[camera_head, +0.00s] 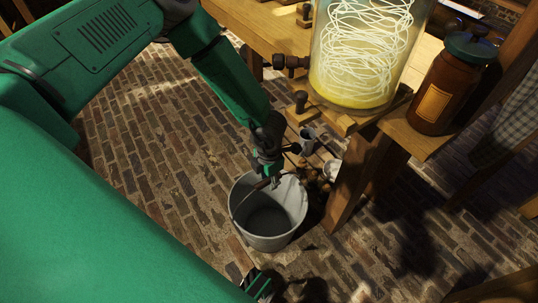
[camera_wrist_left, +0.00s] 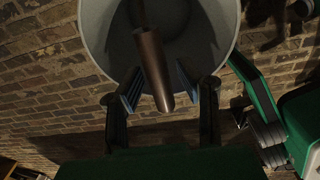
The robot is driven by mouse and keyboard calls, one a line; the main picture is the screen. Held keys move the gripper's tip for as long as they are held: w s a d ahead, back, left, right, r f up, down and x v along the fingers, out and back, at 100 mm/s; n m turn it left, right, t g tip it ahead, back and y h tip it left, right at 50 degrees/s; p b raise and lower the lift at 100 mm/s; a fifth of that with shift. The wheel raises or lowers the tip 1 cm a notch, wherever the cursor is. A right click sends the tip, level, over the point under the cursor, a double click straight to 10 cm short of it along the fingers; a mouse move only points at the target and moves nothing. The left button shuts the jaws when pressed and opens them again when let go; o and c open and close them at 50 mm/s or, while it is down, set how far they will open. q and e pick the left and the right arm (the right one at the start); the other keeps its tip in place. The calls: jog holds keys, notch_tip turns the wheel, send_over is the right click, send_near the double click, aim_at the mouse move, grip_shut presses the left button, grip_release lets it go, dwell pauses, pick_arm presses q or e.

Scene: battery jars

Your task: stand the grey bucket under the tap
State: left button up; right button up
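The grey bucket (camera_head: 268,222) stands upright on the brick floor in the head view, open at the top. The brown tap (camera_head: 288,62) sticks out left from the low side of a large glass jar on the bench, above and behind the bucket in the picture. My left gripper (camera_head: 268,180) is at the bucket's rim. In the left wrist view, its two fingers (camera_wrist_left: 158,88) are apart, on either side of the bucket's brown handle grip (camera_wrist_left: 153,70), with small gaps beside it. The bucket (camera_wrist_left: 100,35) shows behind them.
The glass jar (camera_head: 360,60) holds yellow liquid and white strands. A brown bottle (camera_head: 440,95) with a green lid stands beside it on the wooden bench (camera_head: 405,137). A bench leg (camera_head: 345,190) is close right of the bucket. Small items lie behind it. The floor to the left is clear.

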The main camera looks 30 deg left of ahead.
pick_arm(q)
notch_tip(320, 180, up, 6)
jog(key=shift+f+p, duration=0.2)
jog(key=shift+p, duration=0.85)
jog(key=shift+s+f+m, duration=0.15)
jog(key=shift+s+m, duration=0.2)
jog(key=shift+m, duration=0.05)
jog(key=s+a+r+m, duration=0.1)
jog(key=s+r+m, duration=0.1)
jog(key=s+m, duration=2)
jog(key=m, duration=0.9)
jog(key=shift+t, duration=0.3)
jog(key=shift+a, duration=0.1)
